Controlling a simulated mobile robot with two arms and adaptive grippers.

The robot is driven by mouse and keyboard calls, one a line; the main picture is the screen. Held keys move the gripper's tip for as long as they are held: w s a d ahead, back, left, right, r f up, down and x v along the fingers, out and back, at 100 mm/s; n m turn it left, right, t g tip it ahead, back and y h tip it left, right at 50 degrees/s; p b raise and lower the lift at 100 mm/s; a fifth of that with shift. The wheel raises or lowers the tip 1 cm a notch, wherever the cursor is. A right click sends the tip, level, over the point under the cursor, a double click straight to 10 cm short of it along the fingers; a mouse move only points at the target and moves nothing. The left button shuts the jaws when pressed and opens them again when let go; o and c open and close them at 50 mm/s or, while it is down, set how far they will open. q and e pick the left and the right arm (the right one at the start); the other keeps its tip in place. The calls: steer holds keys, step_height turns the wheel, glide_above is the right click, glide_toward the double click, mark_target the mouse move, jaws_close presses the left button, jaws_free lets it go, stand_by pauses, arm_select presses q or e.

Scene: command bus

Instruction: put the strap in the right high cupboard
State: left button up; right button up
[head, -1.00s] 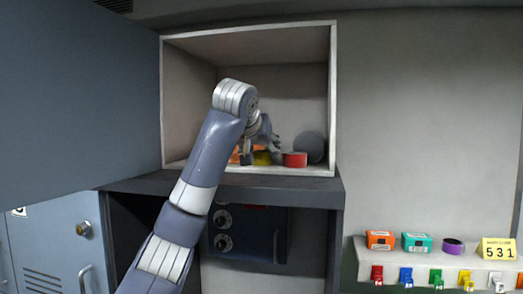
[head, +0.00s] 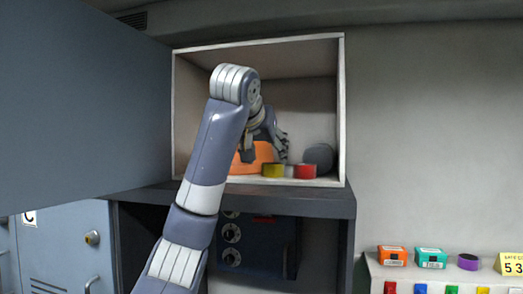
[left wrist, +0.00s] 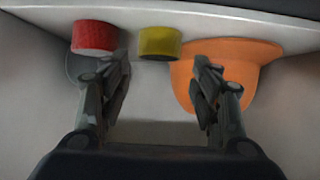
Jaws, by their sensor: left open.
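The high cupboard (head: 341,110) is open, a pale box with its contents on its floor. A short yellow roll (head: 274,170) and a red roll (head: 305,171) stand there side by side; either could be a rolled strap, and I cannot tell which. My left gripper (head: 265,152) is inside the cupboard, open and empty, just above the yellow roll. In the left wrist view the yellow roll (left wrist: 160,43) shows just beyond the gap between the open fingers (left wrist: 164,66), apart from them. The red roll (left wrist: 93,37) is left of it. My right gripper is not in view.
An orange hard hat-like object (head: 257,153) is in the cupboard beside the left gripper, and a dark grey round thing (head: 320,156) is at the right. The open blue-grey door (head: 90,110) fills the left. A lower shelf (head: 440,269) holds small boxes and a purple roll (head: 468,262).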

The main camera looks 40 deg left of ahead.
arm_select(q)
steer(key=shift+b+v, duration=1)
steer(key=shift+v, duration=2)
steer(key=shift+w+a+f, duration=0.1)
